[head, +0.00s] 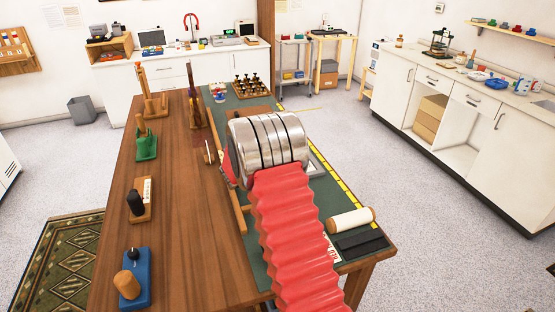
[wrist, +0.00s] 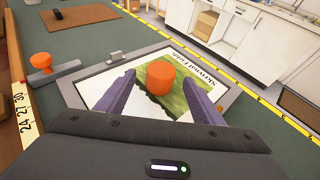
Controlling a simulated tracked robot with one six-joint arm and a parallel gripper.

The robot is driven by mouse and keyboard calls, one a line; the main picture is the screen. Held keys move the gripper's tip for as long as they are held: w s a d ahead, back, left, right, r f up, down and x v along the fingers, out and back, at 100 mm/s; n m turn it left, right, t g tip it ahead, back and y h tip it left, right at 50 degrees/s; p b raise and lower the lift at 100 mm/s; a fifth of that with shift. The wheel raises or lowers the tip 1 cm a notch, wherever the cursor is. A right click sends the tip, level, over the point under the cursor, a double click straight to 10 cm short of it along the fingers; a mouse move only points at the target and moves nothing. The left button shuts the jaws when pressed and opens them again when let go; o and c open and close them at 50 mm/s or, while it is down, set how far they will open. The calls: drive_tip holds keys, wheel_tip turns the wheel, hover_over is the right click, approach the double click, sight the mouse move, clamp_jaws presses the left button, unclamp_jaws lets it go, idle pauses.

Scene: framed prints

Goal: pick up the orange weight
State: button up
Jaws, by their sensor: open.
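The orange weight (wrist: 161,76) is a short cylinder standing on a framed print (wrist: 96,86) in the wrist view. The print has a green picture, lettering and a grey frame. My gripper (wrist: 160,88) is open, with one dark purple finger left of the weight and one to its right. The weight shows between and slightly beyond the fingertips, and I cannot tell how high the fingers are above the print. In the head view my arm hides the weight, the gripper and most of the print.
A grey tool with an orange knob (wrist: 41,61) lies left of the print. A yellow measuring strip (wrist: 240,75) edges the green mat. In the head view, a white roll (head: 351,220) and a dark block (head: 361,244) lie at the near right. Several tools stand on the bench's left side.

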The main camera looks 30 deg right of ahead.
drive_tip(key=shift+x, duration=2.55)
drive_tip(key=shift+c, duration=0.2)
drive_tip(key=shift+r, duration=0.1)
clamp_jaws()
